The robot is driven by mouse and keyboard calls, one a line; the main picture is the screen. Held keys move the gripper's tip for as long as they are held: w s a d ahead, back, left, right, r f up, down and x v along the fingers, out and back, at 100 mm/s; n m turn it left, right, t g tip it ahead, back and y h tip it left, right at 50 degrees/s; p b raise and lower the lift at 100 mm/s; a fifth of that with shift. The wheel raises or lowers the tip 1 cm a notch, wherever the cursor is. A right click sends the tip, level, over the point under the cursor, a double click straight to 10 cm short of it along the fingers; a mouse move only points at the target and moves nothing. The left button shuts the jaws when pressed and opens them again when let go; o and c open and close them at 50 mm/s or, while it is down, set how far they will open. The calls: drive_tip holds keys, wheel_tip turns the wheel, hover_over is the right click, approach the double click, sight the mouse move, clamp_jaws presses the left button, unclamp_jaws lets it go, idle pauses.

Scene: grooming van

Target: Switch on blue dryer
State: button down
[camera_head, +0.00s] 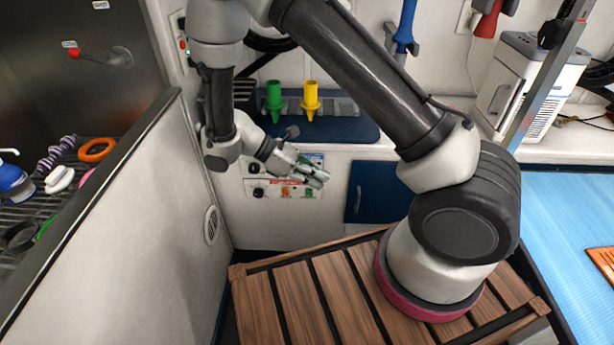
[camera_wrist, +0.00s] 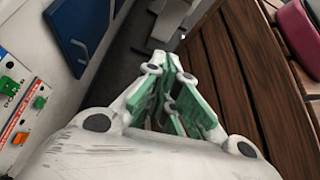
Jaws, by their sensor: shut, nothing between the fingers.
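A blue dryer (camera_head: 404,32) hangs on the back wall at the top of the head view. Below the counter, a white control panel (camera_head: 257,188) with black knobs and small coloured switches is partly hidden by my gripper. In the wrist view the panel shows at the left edge, with a green switch (camera_wrist: 9,87) and an orange switch (camera_wrist: 39,102). Labels are too small to read, so I cannot tell which switch belongs to the blue dryer. My gripper (camera_head: 322,178) is shut and empty in front of the panel; its green-padded fingers (camera_wrist: 172,88) point past the switches, apart from them.
A blue cabinet door (camera_head: 374,192) with a handle is right of the panel. Green (camera_head: 274,97) and yellow (camera_head: 311,97) nozzles stand on the counter above. A red dryer (camera_head: 488,20) hangs farther right. A white partition (camera_head: 130,220) bounds the left; a slatted wooden deck (camera_head: 300,300) lies below.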

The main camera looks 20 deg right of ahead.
wheel_tip(320, 180, down, 19)
drive_tip(key=w+a+n+t+h, duration=0.25)
drive_tip(key=n+t+h, duration=0.5)
drive_tip(key=n, duration=0.85)
drive_tip(key=w+a+r+n+t, duration=0.1)
drive_tip(key=w+a+n+t, duration=0.4)
drive_tip(key=n, duration=0.3)
drive_tip(key=shift+w+r, duration=0.4)
drive_tip(key=shift+w, duration=0.45)
drive_tip(key=shift+y, duration=0.25)
drive_tip(key=w+a+x, duration=0.1)
drive_tip(key=w+x, duration=0.1)
drive_tip(key=x, duration=1.1)
drive_tip(key=shift+w+a+r, duration=0.15)
drive_tip(key=shift+w, duration=0.05)
